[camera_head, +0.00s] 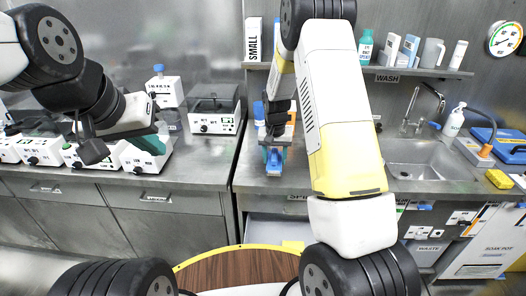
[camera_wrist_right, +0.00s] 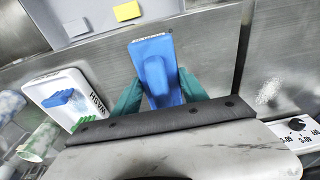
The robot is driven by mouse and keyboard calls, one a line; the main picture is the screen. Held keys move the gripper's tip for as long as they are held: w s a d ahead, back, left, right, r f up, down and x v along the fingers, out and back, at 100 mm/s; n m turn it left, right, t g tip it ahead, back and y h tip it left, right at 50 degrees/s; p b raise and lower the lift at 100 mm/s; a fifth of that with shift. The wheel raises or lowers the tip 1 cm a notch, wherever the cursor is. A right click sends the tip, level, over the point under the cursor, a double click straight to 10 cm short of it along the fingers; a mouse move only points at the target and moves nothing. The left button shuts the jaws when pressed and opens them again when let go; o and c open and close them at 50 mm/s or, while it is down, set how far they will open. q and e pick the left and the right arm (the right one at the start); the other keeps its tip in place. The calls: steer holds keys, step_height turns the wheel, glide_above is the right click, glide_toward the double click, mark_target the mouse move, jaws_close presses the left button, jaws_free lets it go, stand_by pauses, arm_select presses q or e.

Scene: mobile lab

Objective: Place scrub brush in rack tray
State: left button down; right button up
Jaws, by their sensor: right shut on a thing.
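The blue scrub brush (camera_wrist_right: 158,75) is between the teal fingers of my right gripper (camera_wrist_right: 161,92) in the right wrist view. The fingers press on its two sides. In the head view the blue brush (camera_head: 274,160) is at my right gripper, over the counter's front part. A white tray (camera_wrist_right: 42,88) with blue pieces and WASH lettering lies beside it in the wrist view; it looks like the rack tray. My right arm seems to hide it in the head view. My left gripper (camera_head: 152,144) is at the left, near white devices; its opening is unclear.
A sink (camera_head: 420,155) with a tap is at the right. A shelf (camera_head: 415,72) with cups and bottles is above. A white device (camera_head: 214,123) stands left of my right gripper. An open drawer (camera_head: 262,229) with a yellow block (camera_head: 292,246) is below the counter edge.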

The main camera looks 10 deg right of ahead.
mark_target(269, 157)
steer(key=w+a, duration=0.2)
steer(key=w, duration=0.1)
steer(key=shift+f, duration=0.15)
steer(key=shift+s+d+f, duration=0.1)
steer(key=shift+s+f, duration=0.05)
steer(key=shift+f, duration=1.6)
steer(key=shift+f, duration=0.15)
steer(key=o, duration=1.3)
